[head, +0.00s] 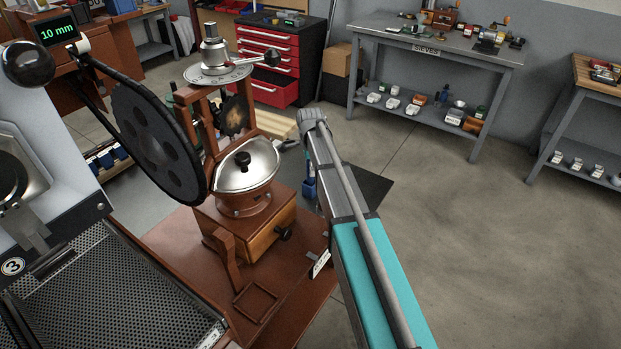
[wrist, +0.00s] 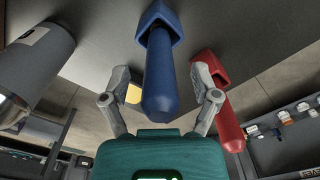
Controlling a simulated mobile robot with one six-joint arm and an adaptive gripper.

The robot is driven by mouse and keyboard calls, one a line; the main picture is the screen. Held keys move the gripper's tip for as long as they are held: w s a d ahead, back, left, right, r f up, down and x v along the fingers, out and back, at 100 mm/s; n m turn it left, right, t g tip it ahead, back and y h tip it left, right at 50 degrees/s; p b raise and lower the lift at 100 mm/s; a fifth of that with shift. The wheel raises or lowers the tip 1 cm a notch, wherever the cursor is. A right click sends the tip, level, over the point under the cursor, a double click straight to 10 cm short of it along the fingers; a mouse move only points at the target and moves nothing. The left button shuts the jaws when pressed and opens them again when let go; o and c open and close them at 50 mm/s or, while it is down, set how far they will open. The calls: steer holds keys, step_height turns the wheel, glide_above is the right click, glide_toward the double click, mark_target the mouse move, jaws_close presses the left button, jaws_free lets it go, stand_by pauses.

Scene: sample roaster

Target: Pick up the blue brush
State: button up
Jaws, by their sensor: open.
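The blue brush (wrist: 160,70) is in the middle of the wrist view, with its wide head at the top and its rounded handle pointing down toward my gripper. My gripper (wrist: 162,82) is open, one finger on each side of the handle, with gaps on both sides. I cannot tell how deep the handle sits between the fingers. In the head view a small blue shape, likely the brush (head: 309,188), shows beside my arm above a dark surface; my gripper is hidden there.
A red brush-like piece (wrist: 222,100) is close beside the right finger. A yellow piece (wrist: 133,93) shows partly behind the left finger. A grey cylinder (wrist: 38,70) is at the left. In the head view, the brown grinder (head: 245,190) stands left of my arm; open floor (head: 470,240) lies right.

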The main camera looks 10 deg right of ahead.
stand_by(0.5)
jaws_close()
steer(key=shift+r, duration=0.2)
stand_by(0.3)
step_height(320, 180, up, 10)
steer(key=p, duration=1)
steer(key=shift+f, duration=0.15)
stand_by(0.6)
